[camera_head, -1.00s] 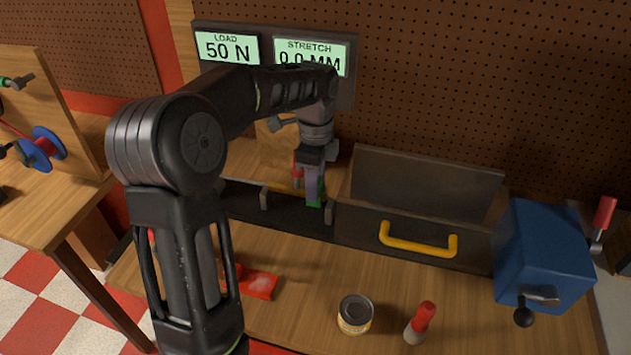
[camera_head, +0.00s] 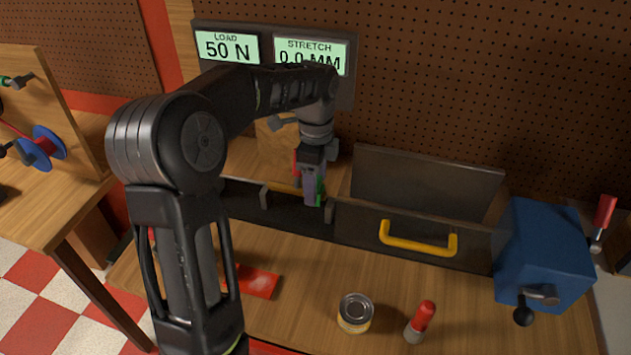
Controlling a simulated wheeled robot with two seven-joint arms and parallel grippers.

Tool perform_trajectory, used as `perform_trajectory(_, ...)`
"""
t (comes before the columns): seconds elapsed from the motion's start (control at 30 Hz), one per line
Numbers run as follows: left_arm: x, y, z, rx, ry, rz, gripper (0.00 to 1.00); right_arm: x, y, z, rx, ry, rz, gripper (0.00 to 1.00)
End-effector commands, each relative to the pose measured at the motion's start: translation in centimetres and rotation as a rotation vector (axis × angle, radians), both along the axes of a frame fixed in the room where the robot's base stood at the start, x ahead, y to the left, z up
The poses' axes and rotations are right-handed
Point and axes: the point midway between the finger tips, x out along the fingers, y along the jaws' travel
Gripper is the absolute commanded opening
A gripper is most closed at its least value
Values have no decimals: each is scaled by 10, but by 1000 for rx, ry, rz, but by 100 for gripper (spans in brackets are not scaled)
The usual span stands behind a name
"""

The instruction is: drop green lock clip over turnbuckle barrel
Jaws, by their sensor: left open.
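My left gripper (camera_head: 313,198) points down over the dark trough on the bench, near its right bracket. It is open. The green lock clip (camera_head: 320,189) shows as a thin green strip at the right side of the fingers; most of it is hidden by them. A yellow-brass rod, which looks like the turnbuckle barrel (camera_head: 283,188), runs between the trough's brackets and disappears behind the gripper. I cannot tell how the clip sits on it. My right gripper is not in view.
A tin can (camera_head: 355,313), a red-capped bottle (camera_head: 420,322) and a red object (camera_head: 257,281) lie in front. Displays (camera_head: 311,57) read 50 N and 0.0 MM.

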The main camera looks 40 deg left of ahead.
Motion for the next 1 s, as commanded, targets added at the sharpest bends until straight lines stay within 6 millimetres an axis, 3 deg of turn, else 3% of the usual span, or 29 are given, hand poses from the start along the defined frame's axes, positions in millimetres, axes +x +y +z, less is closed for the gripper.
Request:
perform_trajectory(0.27, 0, 0, 5, 1, -2, 0, 61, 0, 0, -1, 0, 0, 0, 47)
perform_trajectory(0.6, 1, 0, 55, 1, -5, 0, 61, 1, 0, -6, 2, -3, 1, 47)
perform_trajectory(0.7, 1, 0, 71, 0, -2, 0, 61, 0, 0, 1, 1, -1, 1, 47)
perform_trajectory(1.0, 0, 0, 78, 0, 0, 0, 61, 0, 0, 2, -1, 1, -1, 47)
